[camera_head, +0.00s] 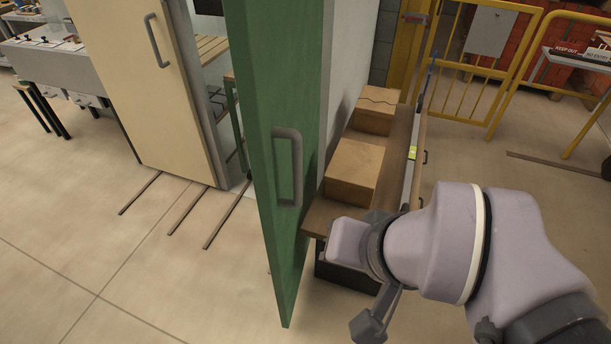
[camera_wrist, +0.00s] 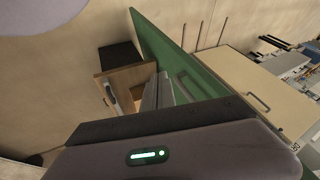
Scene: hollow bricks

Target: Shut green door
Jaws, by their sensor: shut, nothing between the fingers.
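The green door (camera_head: 268,130) stands open, its free edge swung out toward the camera. It has a grey bar handle (camera_head: 287,168) on the face toward me. In the wrist view the green door (camera_wrist: 165,50) slants from the top middle down to the right, behind my gripper. My gripper (camera_wrist: 158,90) is shut and empty, its fingers pointing toward the door. Whether the fingertips touch the door cannot be told. In the head view my arm is to the right of the door, and the fingers are not clearly seen.
A cream door (camera_head: 135,80) with a grey handle stands left of the green one. Right of the green door is a wooden bench (camera_head: 325,210) with cardboard boxes (camera_head: 355,170). A yellow barrier (camera_head: 480,100) is at the back right. The floor at the front left is clear.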

